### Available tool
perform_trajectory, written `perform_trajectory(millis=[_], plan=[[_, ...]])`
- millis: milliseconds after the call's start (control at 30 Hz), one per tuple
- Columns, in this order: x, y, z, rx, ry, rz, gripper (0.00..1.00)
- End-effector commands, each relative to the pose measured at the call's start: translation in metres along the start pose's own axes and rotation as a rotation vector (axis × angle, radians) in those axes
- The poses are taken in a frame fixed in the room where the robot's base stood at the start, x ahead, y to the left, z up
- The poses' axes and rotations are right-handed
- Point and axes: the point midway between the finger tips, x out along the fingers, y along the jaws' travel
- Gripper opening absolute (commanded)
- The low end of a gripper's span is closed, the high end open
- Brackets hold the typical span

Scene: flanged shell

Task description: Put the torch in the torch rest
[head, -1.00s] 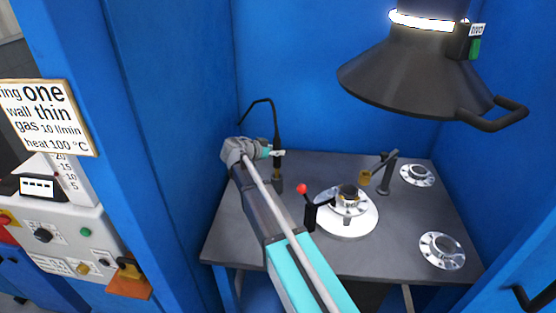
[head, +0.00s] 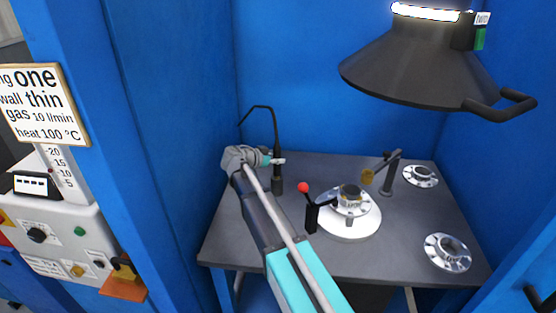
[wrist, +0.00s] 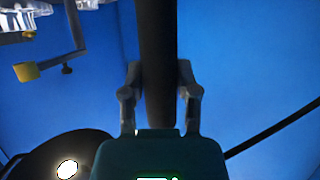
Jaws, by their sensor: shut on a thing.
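The torch (head: 276,140) is a slim black upright cylinder with a black cable looping from its top, at the back left of the table. My gripper (head: 277,160) is shut around its body from the left. In the wrist view the torch (wrist: 157,45) is a dark bar between the two fingers of my gripper (wrist: 159,78). The torch rest (head: 277,187) is a short dark cup standing on the table directly under the torch. The torch's lower end meets the rest and its brass tip is hidden; I cannot tell how deep it sits.
A white turntable (head: 366,223) with a flanged part (head: 350,200) stands right of my arm, beside a black clamp with a red knob (head: 303,187). Two more flanges (head: 421,175) lie at the right. A dark hood (head: 420,65) hangs above.

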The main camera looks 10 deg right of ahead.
Motion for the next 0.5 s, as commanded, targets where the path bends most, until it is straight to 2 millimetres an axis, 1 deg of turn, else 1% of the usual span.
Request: perform_trajectory(millis=[167, 200, 367, 400, 500], plan=[[0.0016, 0.0002, 0.0029, 0.0, 0.001, 0.0, 0.0], [0.0016, 0.0002, 0.0032, 0.0, 0.0, 0.0, 0.42], [0.0015, 0.0002, 0.0022, 0.0, 0.0, 0.001, 0.72], [0.0015, 0.0002, 0.0022, 0.0, 0.0, 0.001, 0.75], [0.0016, 0.0003, 0.0022, 0.0, 0.0, 0.001, 0.75]])
